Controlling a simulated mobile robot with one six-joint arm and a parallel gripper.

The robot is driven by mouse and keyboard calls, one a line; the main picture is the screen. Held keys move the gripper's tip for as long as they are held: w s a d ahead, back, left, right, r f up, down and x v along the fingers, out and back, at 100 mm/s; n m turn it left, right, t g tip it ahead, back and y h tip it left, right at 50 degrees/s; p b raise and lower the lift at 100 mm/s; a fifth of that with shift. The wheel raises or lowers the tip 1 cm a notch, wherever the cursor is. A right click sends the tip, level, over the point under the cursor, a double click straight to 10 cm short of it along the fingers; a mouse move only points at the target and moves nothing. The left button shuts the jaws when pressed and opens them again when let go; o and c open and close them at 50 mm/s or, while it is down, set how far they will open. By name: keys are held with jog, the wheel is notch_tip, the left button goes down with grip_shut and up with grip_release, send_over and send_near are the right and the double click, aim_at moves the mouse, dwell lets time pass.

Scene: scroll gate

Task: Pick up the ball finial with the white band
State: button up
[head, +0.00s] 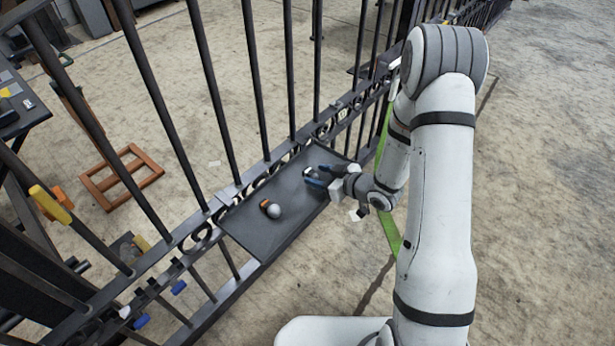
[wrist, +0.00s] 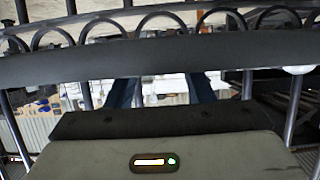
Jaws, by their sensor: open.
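A dark tray (head: 262,226) is fixed along the gate's scroll band. A grey ball finial with an orange band (head: 274,211) lies on it. I cannot tell which carries the white band. My gripper (head: 314,176) is open over the tray's far half, with blue fingers apart around or beside the dark piece. In the wrist view, the fingers (wrist: 163,92) are partly hidden, with no finial clearly between them. A white rounded bit (wrist: 298,70) shows at the right.
The gate's upright bars (head: 213,95) rise close behind the tray. The scroll band also shows in the wrist view (wrist: 160,20). A green strap (head: 389,225) hangs by my arm. An orange wooden frame (head: 122,177) lies beyond the gate. Bare floor is open at right.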

jog(key=shift+x, duration=1)
jog(key=shift+f, duration=0.1)
grip_shut()
